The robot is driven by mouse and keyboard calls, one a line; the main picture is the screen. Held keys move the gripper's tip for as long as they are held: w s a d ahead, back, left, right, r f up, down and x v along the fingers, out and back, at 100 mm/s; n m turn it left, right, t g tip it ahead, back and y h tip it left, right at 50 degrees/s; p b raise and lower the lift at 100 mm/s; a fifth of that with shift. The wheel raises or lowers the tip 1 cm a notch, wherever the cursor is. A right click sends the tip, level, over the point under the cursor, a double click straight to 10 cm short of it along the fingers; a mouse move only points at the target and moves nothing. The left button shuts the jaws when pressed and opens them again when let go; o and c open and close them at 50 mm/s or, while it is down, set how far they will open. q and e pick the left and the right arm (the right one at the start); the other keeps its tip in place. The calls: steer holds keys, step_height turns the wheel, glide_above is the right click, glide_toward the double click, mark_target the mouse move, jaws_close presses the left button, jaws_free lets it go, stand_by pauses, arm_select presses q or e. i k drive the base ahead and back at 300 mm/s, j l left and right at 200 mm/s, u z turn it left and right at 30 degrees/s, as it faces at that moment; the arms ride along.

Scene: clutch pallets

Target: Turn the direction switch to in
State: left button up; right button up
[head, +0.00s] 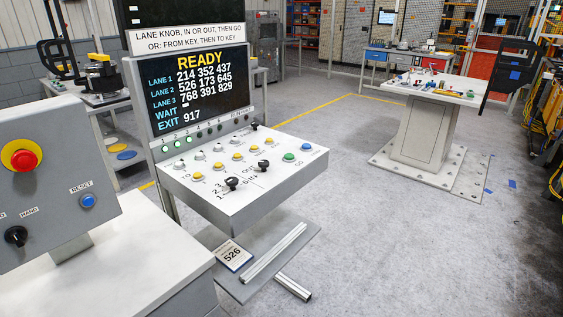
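The direction switch (264,167) is a small black knob on the sloped white control panel (205,207), beside small OUT and IN lettering. Which mark it points at is too small to tell. A second black knob, the lane knob (232,184), sits to its left by the numbers 1, 2, 3. My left gripper (62,58) appears as a dark shape at the upper left. My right gripper (505,75) appears as a dark shape at the upper right. Both are well away from the panel, and their finger openings are unclear.
The screen (203,92) behind the panel reads READY, with lane numbers. A green GO button (289,157) is right of the switch. A grey box with a red stop button (25,160) stands at near left. Floor to the right is open, before a white pedestal table (425,130).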

mark_target(263, 164)
steer(key=i+l+u, duration=0.1)
steer(key=l, duration=0.3)
steer(key=i+l, duration=0.25)
steer(key=l, duration=0.15)
steer(key=i+l+u, duration=0.15)
steer(key=l, duration=0.25)
steer(key=i+l, duration=0.15)
steer(key=l, duration=0.25)
steer(key=i+l+u, duration=0.15)
steer(key=l, duration=0.25)
steer(key=i+l+u, duration=0.1)
steer(key=l, duration=0.35)
